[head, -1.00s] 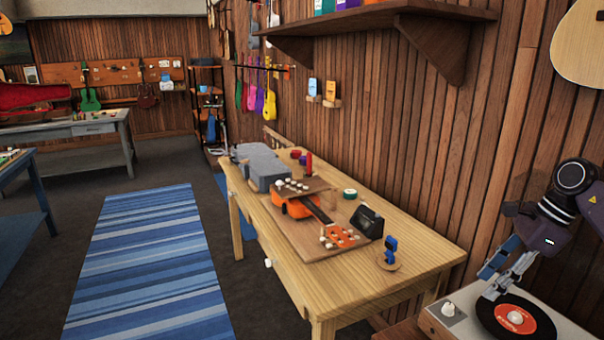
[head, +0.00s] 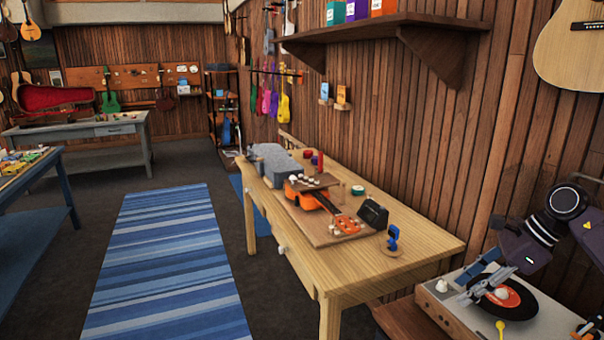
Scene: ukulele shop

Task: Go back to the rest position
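My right gripper (head: 479,294) reaches in from the right edge, over the record player (head: 450,318). Its fingers look spread apart with nothing between them. They overlap the black record with its red label (head: 510,297) in the picture; I cannot tell the height between them. My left gripper is not in view.
A wooden workbench (head: 430,255) stands left of the record player, with an orange ukulele (head: 310,198), a grey case (head: 272,165) and a black box (head: 373,214) on it. A wooden shelf (head: 380,25) juts from the wall. A striped blue rug (head: 165,265) lies on open floor.

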